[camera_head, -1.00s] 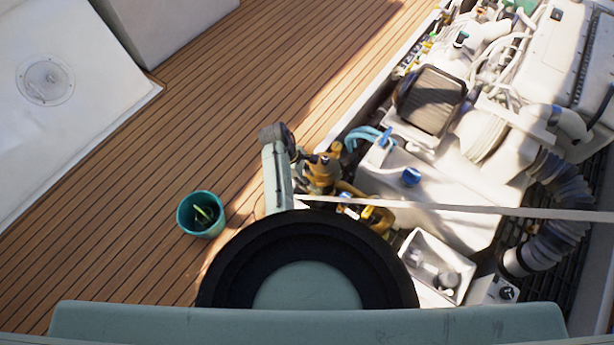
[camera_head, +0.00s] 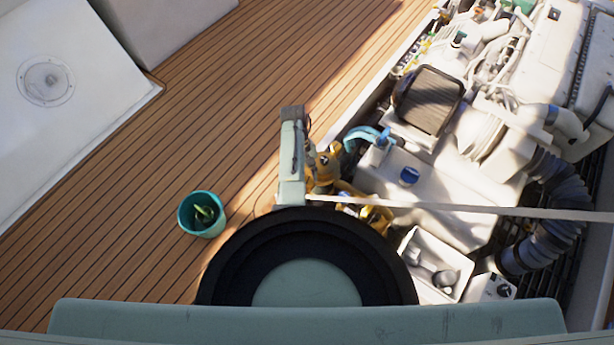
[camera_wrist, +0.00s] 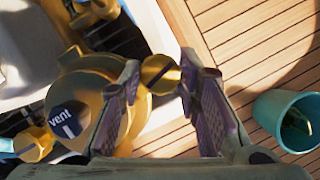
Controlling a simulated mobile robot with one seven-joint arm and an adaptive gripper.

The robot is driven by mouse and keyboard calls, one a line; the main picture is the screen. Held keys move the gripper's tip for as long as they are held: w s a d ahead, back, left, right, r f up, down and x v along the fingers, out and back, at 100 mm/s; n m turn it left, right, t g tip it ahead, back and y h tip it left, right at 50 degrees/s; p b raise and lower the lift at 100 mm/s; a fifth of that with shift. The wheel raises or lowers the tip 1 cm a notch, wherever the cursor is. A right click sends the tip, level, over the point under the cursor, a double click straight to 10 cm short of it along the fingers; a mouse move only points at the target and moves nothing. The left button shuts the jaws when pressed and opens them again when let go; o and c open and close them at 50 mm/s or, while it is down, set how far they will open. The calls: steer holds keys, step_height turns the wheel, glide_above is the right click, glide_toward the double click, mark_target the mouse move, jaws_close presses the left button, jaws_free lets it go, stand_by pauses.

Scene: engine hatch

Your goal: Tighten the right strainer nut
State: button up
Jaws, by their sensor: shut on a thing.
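The brass strainer (camera_wrist: 88,85) fills the left half of the wrist view, and it also shows beside my arm in the head view (camera_head: 326,168). A gold strainer nut (camera_wrist: 160,74) with a dark slot sits at the strainer's right side. My gripper (camera_wrist: 160,78) is shut on this nut, one purple-padded finger on each side of it. Another gold nut (camera_wrist: 33,144) shows at the strainer's lower left, clear of my fingers. In the head view my arm hides the fingers and the held nut.
A teal bucket (camera_head: 202,214) with something green inside stands on the wooden deck (camera_head: 130,190) to the left. White engine parts (camera_head: 450,195) and a grey corrugated hose (camera_head: 555,215) crowd the hatch at right. A pale bar (camera_head: 470,208) crosses the hatch.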

steer(key=shift+m+y, duration=0.6)
steer(key=shift+m, duration=0.9)
steer(key=o, duration=1.1)
steer(key=shift+v, duration=6)
steer(key=shift+w+d, duration=0.15)
